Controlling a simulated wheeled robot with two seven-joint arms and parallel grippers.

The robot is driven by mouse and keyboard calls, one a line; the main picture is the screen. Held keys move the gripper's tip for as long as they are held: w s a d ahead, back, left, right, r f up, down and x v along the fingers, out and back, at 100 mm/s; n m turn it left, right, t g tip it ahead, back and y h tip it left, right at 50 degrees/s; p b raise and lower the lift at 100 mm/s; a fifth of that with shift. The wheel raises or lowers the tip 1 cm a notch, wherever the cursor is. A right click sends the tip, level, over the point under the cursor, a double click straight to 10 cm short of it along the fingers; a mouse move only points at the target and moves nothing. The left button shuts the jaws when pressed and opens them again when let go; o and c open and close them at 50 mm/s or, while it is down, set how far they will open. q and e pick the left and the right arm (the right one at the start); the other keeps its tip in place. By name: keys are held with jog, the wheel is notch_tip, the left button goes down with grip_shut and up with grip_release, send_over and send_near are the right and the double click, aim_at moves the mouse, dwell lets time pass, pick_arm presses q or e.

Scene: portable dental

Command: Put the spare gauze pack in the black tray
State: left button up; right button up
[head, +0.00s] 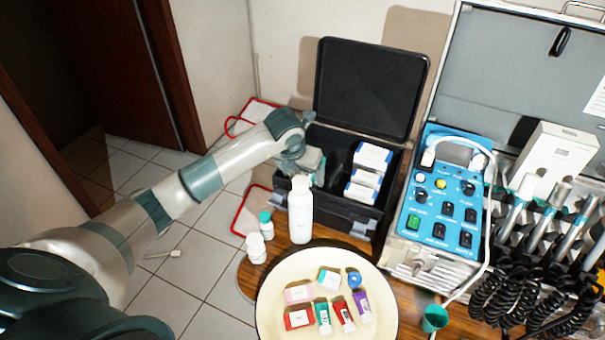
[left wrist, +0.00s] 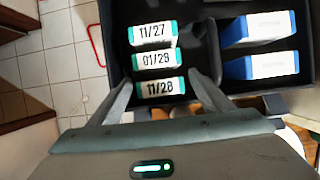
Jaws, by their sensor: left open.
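An open black case (head: 340,212) with a divided tray inside stands at the back centre. In the left wrist view, its black tray (left wrist: 206,84) holds three white-and-green packs in a column: "11/27" (left wrist: 152,33), "01/29" (left wrist: 153,60) and "11/28" (left wrist: 160,87). I cannot tell which is the spare gauze pack. My left gripper (head: 312,168) reaches over the case's left compartment. In the left wrist view, its open fingers (left wrist: 161,80) lie on either side of the "11/28" pack; contact is not clear. In the head view the arm and gripper hide these packs. My right gripper is out of view.
Blue-and-white boxes (head: 368,160) fill the case's right side. A white bottle (head: 300,212) and small white jars (head: 256,248) stand in front. A round cream tray (head: 275,290) holds several small packs and tubes. A blue control unit (head: 440,200) stands at right.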

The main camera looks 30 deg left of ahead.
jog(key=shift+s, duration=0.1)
pick_arm(q)
jog(key=shift+r, duration=0.3)
jog(key=shift+s+r, duration=0.2)
jog(key=shift+r, duration=0.15)
jog(key=b+v, duration=0.2)
jog(key=v, duration=0.8)
jog(key=shift+r, duration=0.35)
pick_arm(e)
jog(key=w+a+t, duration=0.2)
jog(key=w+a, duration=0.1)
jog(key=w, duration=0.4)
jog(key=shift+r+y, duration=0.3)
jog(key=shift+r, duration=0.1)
pick_arm(q)
jog(key=shift+s, duration=0.15)
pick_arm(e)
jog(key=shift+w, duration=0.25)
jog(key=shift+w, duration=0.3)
